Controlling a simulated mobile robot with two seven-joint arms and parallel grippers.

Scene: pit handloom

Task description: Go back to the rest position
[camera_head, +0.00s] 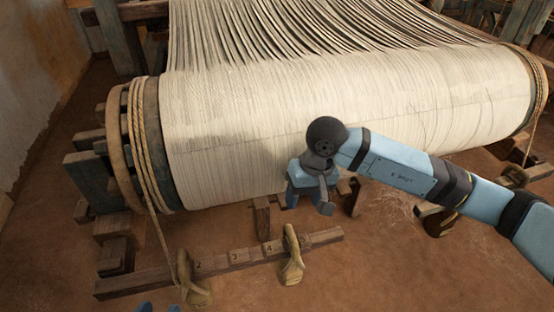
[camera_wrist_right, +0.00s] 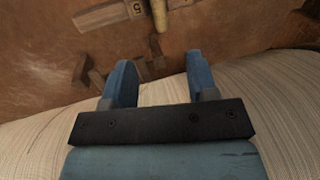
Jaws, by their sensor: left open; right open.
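My right gripper (camera_head: 308,203) hangs at the end of the blue arm from the right, in front of the lower face of the large cloth-wound roller (camera_head: 350,95). In the right wrist view my right gripper (camera_wrist_right: 160,80) has its two blue fingers apart with nothing between them. The pale roller surface (camera_wrist_right: 40,135) lies behind and below the fingers there. Only small blue tips of my left gripper (camera_head: 158,308) show at the bottom edge; they are apart, and the rest is out of frame. No rest position is marked in view.
Ropes (camera_head: 150,150) wrap the roller's left end. Wooden blocks (camera_head: 112,253) stand at left. Open floor lies at lower right.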

